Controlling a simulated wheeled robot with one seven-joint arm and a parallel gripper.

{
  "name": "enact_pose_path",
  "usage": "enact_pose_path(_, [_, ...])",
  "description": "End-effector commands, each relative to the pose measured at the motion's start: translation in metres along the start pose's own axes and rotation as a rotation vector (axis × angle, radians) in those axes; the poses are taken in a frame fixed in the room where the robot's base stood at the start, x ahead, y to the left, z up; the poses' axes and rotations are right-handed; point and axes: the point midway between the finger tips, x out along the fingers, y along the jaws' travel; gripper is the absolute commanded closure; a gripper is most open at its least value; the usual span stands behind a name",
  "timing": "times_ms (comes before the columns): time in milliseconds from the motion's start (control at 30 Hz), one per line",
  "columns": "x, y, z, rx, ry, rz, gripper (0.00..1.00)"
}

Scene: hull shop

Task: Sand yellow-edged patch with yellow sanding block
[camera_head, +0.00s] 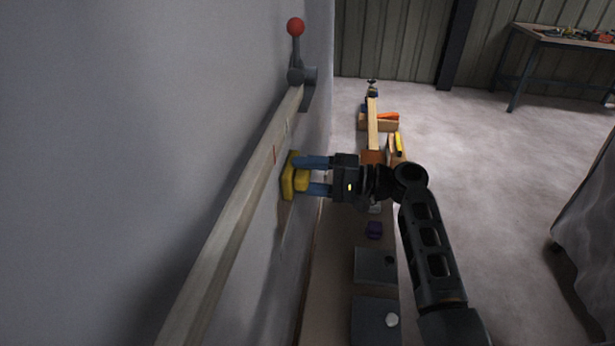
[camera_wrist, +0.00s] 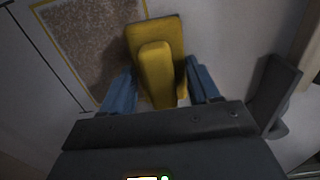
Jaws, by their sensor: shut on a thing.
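My gripper (camera_head: 312,176) is shut on the yellow sanding block (camera_head: 289,178), its blue fingers on either side of the block's raised handle. The block is at the grey hull wall in the head view, just below the wooden rail. In the wrist view the block (camera_wrist: 155,40) sits between the fingertips (camera_wrist: 158,88). The yellow-edged patch (camera_wrist: 90,40) is a rough brown area with a thin yellow border, left of the block. The block's left side overlaps the patch's right edge. I cannot tell whether the block's face touches the surface. The head view does not clearly show the patch.
A wooden rail (camera_head: 236,203) runs along the wall to a red-knobbed lever (camera_head: 296,28). Below my arm, a narrow bench carries grey boxes (camera_head: 375,266), a purple item (camera_head: 374,230) and wooden pieces (camera_head: 373,125). A table (camera_head: 560,38) stands far right. Open floor lies between.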

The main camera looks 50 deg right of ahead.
Motion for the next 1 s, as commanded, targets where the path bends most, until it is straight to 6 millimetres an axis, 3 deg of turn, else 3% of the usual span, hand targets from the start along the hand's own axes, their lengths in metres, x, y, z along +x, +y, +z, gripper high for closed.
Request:
enact_pose_path(167, [0.000, -0.003, 0.000, -0.001, -0.001, 0.000, 0.66])
enact_pose_path(1000, [0.001, 0.050, -0.001, 0.002, 0.001, 0.001, 0.66])
